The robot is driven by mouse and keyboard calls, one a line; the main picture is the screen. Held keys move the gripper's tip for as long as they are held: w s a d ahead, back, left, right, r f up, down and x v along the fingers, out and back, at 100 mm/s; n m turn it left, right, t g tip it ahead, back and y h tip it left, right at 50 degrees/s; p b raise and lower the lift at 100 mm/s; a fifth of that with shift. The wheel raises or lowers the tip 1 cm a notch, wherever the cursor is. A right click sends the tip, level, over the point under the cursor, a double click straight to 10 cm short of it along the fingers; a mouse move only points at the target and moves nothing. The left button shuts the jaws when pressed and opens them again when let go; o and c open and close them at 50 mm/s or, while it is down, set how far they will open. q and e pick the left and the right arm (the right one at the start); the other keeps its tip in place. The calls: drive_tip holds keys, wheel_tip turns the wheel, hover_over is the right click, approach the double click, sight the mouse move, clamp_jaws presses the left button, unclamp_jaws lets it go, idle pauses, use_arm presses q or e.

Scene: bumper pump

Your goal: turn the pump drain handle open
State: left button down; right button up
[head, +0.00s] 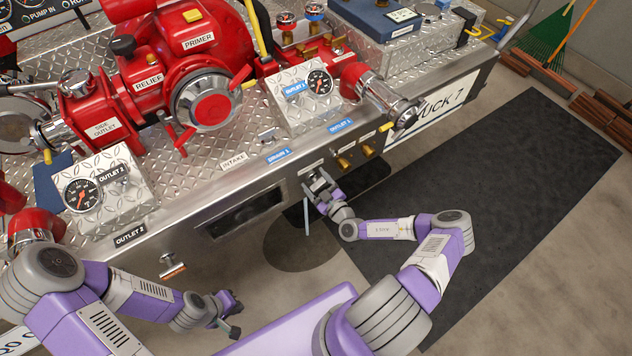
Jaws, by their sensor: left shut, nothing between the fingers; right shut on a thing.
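The red pump (165,70) sits on a diamond-plate bumper deck. My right gripper (316,184) is at the bumper's front face, below and right of the blue DRAIN 1 label (278,153). It is shut on a small part there, at the place of the drain handle; the fingers hide most of it, so its angle cannot be told. A thin pale blue-grey vertical strip (307,218) shows just below the gripper; I cannot tell whether it is water or a rod. My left gripper (234,318) is shut and empty, low in front of the bumper.
Brass fittings (343,163) sit just right of my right gripper on the front face. A dark rectangular opening (243,212) is to its left. A chrome outlet (403,112) sticks out at the right. A dark mat (520,170) and a dark round patch (300,245) lie on the floor.

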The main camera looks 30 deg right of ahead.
drive_tip(key=shift+r+n+p, duration=0.1)
drive_tip(key=shift+n+p, duration=1.05)
drive_tip(key=shift+n, duration=0.05)
drive_tip(key=n+p, duration=0.2)
drive_tip(key=shift+n, duration=0.3)
drive_tip(key=n+p, duration=0.2)
drive_tip(key=n, duration=0.2)
drive_tip(key=shift+a, duration=0.1)
drive_tip(key=shift+f+n+p, duration=0.15)
drive_tip(key=shift+n+p, duration=0.3)
drive_tip(key=shift+n, duration=0.55)
drive_tip(key=shift+f+n+p, duration=0.15)
drive_tip(key=shift+n+p, duration=0.25)
drive_tip(key=shift+n, duration=0.6)
drive_tip(key=shift+c, duration=0.2)
drive_tip(key=o, duration=1)
drive_tip(key=shift+s, duration=0.1)
